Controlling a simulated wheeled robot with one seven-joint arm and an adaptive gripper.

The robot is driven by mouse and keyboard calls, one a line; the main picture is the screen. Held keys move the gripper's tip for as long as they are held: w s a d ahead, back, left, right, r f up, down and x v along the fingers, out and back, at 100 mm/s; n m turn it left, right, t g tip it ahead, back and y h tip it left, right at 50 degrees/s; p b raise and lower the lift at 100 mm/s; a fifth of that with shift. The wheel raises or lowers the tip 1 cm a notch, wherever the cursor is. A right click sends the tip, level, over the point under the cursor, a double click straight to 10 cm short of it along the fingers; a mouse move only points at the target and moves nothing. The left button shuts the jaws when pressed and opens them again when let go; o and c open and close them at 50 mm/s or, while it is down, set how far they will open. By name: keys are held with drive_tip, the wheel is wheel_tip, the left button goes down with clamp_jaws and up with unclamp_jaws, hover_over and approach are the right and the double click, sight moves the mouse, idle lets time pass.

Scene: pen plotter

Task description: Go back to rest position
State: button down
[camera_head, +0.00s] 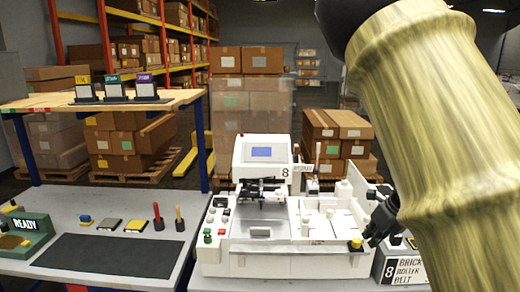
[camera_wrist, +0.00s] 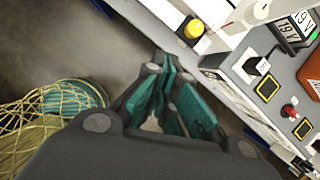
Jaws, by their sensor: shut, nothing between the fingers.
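My gripper (camera_head: 380,218) is at the right end of the white plotter machine (camera_head: 265,262), beside its yellow button (camera_head: 356,244), in the head view. In the wrist view my gripper (camera_wrist: 174,112) has its teal-padded fingers shut with nothing between them. The yellow button (camera_wrist: 193,28) is above the fingers there and apart from them. My arm covers much of the right side of the head view.
A grey table (camera_head: 215,212) carries the machine. A black mat (camera_head: 110,256), a green READY box (camera_head: 30,232) and small tools lie left. A "BRICK ROLLER BELT" box (camera_head: 408,270) stands close right.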

drive_tip(key=s+a+f+m, duration=0.3)
drive_tip(key=s+f+m, duration=0.3)
drive_tip(key=f, duration=0.4)
drive_tip(key=s+a+f+m+y, duration=0.1)
drive_tip(key=s+a+f+m, duration=0.2)
drive_tip(key=f+m, duration=0.6)
drive_tip(key=s+a+f+m, duration=0.3)
drive_tip(key=s+f+m, duration=0.25)
drive_tip(key=f, duration=0.55)
drive_tip(key=s+f+m+g+h, duration=0.1)
drive_tip(key=s+f+m, duration=0.3)
drive_tip(key=s+m, duration=0.2)
drive_tip(key=s+f+m+g+h, duration=0.1)
drive_tip(key=s+f+m, duration=0.3)
drive_tip(key=s+m, duration=0.3)
drive_tip(key=s+f+m+g+h+b, duration=0.1)
drive_tip(key=s+f+m, duration=0.3)
drive_tip(key=s, duration=0.9)
drive_tip(key=m+g, duration=0.1)
drive_tip(key=m, duration=0.2)
drive_tip(key=shift+s+a+f, duration=0.2)
drive_tip(key=shift+a+f, duration=0.1)
drive_tip(key=shift+a, duration=0.1)
